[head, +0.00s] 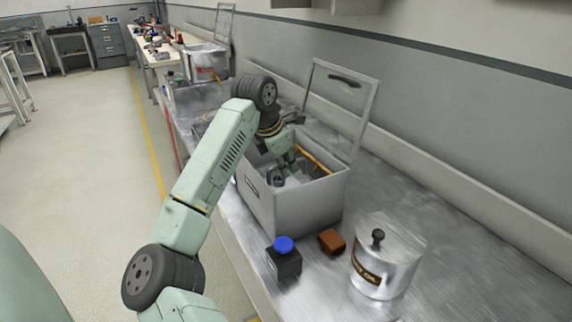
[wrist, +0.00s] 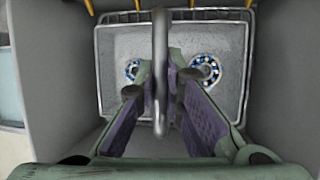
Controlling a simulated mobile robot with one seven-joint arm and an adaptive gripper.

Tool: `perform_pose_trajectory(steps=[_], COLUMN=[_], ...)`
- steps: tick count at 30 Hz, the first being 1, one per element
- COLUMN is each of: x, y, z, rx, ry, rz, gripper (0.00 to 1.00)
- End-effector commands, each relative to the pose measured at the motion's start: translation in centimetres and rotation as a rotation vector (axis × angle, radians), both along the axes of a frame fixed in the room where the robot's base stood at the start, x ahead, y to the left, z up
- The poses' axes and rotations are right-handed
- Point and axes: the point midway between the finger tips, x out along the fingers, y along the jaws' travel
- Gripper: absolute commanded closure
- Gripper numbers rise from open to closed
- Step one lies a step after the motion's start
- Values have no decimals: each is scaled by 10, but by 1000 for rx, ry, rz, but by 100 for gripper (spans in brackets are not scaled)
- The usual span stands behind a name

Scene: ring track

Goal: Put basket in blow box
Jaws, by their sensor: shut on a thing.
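The blow box (head: 290,205) is a grey metal box on the bench with its windowed lid (head: 340,97) standing open. My gripper (head: 285,165) reaches down into its opening. In the wrist view my gripper (wrist: 160,95) is shut on the upright handle (wrist: 160,45) of the basket. The basket (wrist: 98,72) has a wire rim and a speckled light floor, and sits between the box's grey walls. Two bearings with blue balls, a left one (wrist: 132,69) and a right one (wrist: 206,70), lie in it. Whether the basket touches the box floor is hidden.
Another lidded box (head: 205,62) stands farther back. Yellow rods (head: 313,157) show inside the blow box.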

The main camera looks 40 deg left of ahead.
Motion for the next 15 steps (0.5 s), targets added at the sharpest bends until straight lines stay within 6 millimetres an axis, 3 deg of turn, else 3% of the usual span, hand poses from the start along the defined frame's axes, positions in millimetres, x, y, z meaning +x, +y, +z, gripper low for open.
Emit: perform_pose_trajectory(steps=[2, 3, 11, 15], x=[0, 0, 0, 0], y=[0, 0, 0, 0], z=[-2, -2, -2, -2], rx=[0, 0, -1, 0], ry=[-1, 0, 0, 0], rz=[0, 0, 0, 0], gripper=[100, 89, 72, 71])
